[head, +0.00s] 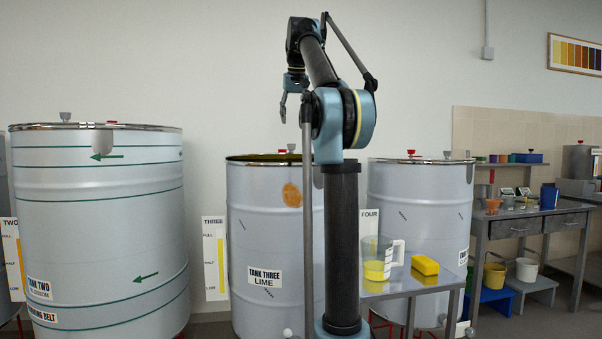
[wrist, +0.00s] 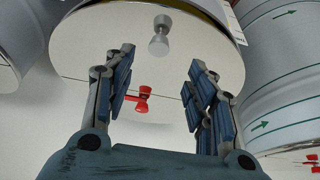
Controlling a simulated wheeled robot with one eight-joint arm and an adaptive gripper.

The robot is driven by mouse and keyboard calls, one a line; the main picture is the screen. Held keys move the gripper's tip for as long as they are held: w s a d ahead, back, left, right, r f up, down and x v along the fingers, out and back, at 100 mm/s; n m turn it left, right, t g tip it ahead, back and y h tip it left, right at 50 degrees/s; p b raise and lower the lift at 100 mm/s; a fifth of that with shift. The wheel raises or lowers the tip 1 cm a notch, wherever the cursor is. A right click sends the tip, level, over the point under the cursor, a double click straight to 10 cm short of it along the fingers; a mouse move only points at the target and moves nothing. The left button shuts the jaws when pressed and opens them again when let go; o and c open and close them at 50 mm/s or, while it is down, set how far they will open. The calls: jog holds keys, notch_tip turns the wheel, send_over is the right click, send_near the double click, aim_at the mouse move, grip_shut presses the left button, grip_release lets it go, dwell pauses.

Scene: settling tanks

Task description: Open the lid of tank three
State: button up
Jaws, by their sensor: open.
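Tank three (head: 252,220) is a pale grey drum labelled TANK THREE LIME, with an orange-brown patch on its front. A yellow-olive band shows at its top edge; I cannot tell from the head view how its lid sits. In the wrist view a shiny round lid (wrist: 85,45) has a grey knob (wrist: 159,35), a red knob (wrist: 141,97) and a seam across it. My gripper (head: 291,108) is above tank three, pointing down. In the wrist view my gripper (wrist: 160,60) is open and empty, its fingers on both sides of the red knob's place in the picture.
Tank two (head: 105,220), with green arrows, stands left. Tank four (head: 425,215) stands right, partly behind a small table (head: 405,290) with a measuring jug (head: 378,262) and a yellow block (head: 425,265). A workbench (head: 530,222) with containers is farther right.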

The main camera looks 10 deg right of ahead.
jog(key=v, duration=0.6)
jog(key=s+f, duration=0.6)
jog(key=f, duration=0.6)
jog(key=s+f+g, duration=0.1)
jog(key=s+f, duration=0.6)
jog(key=f, duration=0.5)
jog(key=shift+f, duration=0.3)
jog(key=shift+s, duration=0.15)
jog(key=shift+c, duration=0.2)
jog(key=w+r+t, duration=0.1)
jog(key=w+r, duration=0.6)
jog(key=r, duration=0.5)
jog(key=w+r, duration=0.6)
jog(key=r, duration=0.7)
jog(key=x, duration=1.7)
jog(key=shift+w+f, duration=0.3)
jog(key=shift+w, duration=0.05)
grip_shut()
